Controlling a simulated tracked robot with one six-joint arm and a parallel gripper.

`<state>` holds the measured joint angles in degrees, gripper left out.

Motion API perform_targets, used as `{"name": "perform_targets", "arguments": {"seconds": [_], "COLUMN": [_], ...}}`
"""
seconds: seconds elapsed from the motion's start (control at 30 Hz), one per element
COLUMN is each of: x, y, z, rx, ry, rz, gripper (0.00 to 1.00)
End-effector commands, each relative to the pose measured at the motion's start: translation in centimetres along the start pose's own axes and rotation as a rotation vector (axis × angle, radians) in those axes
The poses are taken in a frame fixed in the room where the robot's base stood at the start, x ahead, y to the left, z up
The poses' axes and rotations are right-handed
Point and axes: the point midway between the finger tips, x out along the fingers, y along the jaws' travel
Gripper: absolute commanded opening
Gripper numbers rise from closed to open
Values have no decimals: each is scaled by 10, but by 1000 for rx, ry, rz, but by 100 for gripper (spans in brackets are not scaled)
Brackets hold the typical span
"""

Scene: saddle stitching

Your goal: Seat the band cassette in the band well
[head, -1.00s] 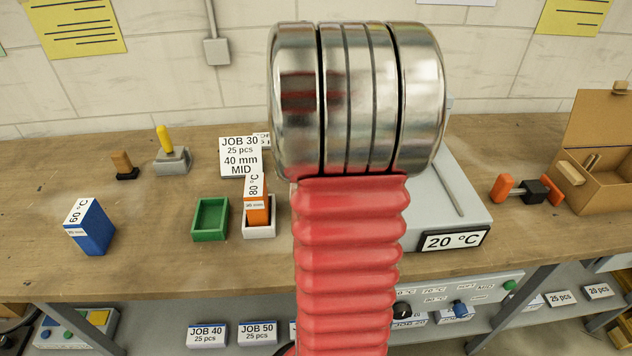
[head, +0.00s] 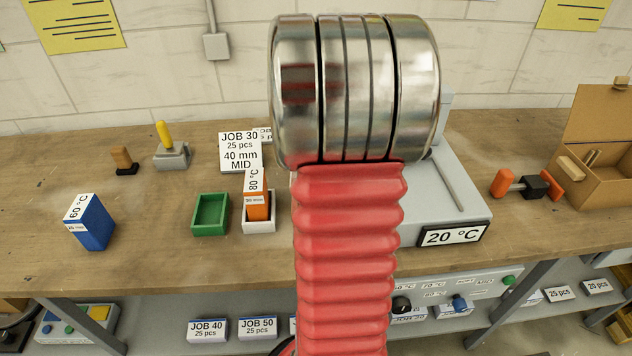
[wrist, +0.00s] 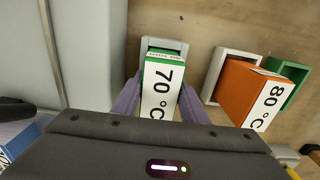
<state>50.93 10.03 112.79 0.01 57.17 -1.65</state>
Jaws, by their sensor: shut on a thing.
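My gripper (wrist: 160,90) is shut on a band cassette (wrist: 161,92) with a green end and a white label reading 70 °C, in the wrist view. The purple fingers sit on both sides of it. Its far end overlaps a grey, open-topped well (wrist: 174,43), with a strip of the well's inside showing beyond it. I cannot tell whether the cassette's end is inside the well or just above it. In the head view my red and silver arm hides the gripper, the held cassette and the grey well.
An orange 80 °C cassette (head: 257,208) stands in a white holder (head: 259,226), left of my arm. An empty green holder (head: 210,214) is beside it. A blue 60 °C cassette (head: 90,222) stands farther left. A grey machine with a 20 °C display (head: 453,235) is right of my arm.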

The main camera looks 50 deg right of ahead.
Motion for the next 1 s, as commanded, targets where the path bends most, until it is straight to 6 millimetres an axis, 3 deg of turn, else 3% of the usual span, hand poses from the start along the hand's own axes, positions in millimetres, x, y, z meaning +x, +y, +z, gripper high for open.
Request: {"name": "perform_targets", "arguments": {"seconds": [0.03, 0.07, 0.33, 0.73, 1.0], "x": [1, 0, 0, -4, -38], "y": [0, 0, 0, 0, 0], "z": [0, 0, 0, 0, -1], "rx": [0, 0, 0, 0, 0], "ry": [0, 1, 0, 1, 4], "rz": [0, 0, 0, 0, 0], "gripper": [1, 40, 59, 61, 61]}}
